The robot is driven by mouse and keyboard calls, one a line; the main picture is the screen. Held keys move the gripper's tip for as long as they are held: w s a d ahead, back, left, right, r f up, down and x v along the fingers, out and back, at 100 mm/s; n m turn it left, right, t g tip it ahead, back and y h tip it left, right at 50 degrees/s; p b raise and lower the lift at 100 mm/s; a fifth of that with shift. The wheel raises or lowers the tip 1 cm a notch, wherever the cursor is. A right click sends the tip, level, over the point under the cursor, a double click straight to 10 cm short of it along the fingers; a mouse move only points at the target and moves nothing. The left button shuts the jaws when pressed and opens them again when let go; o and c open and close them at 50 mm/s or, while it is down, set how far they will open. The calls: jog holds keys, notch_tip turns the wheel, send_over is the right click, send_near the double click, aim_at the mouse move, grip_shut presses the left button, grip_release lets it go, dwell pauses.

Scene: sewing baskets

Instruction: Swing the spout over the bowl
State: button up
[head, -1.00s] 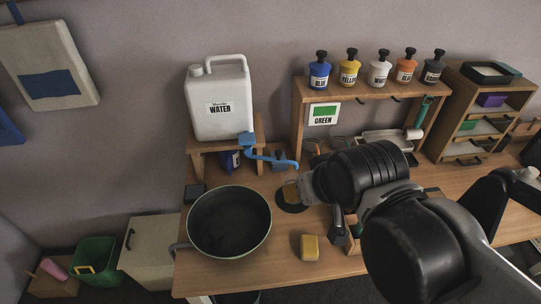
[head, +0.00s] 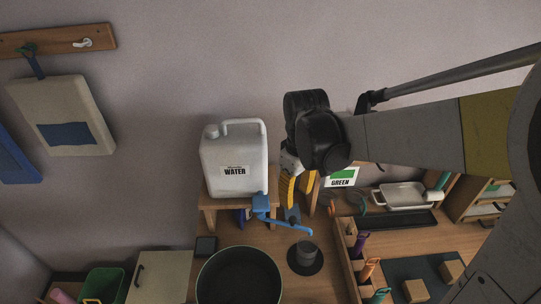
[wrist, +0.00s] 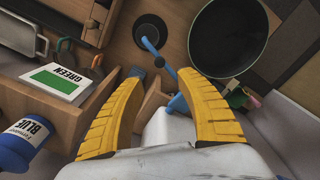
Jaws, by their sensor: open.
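The blue spout (head: 287,225) comes off the tap below the white water jug (head: 233,170) and points right, its end by a grey cup (head: 306,249) on a dark disc. The dark bowl (head: 238,277) stands in front of the jug, left of the spout's end. My gripper (head: 296,202) is open, yellow fingers pointing down, just right of the jug and behind the spout. In the wrist view the gripper (wrist: 162,74) has the spout (wrist: 168,68) ahead of and between its fingertips, with no clear contact; the bowl (wrist: 228,38) is at upper right.
The green-labelled card (head: 342,178) and shelf are close on the gripper's right; a blue bottle (wrist: 22,142) shows in the wrist view. A wooden rack with coloured handles (head: 361,255) stands right of the cup. A white tray (head: 402,195) lies further right.

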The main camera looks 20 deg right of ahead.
aim_at(293, 219)
jog(key=f+b, duration=0.3)
jog(key=f, duration=0.8)
jog(key=shift+w+b, duration=0.2)
jog(key=shift+b, duration=0.2)
grip_shut()
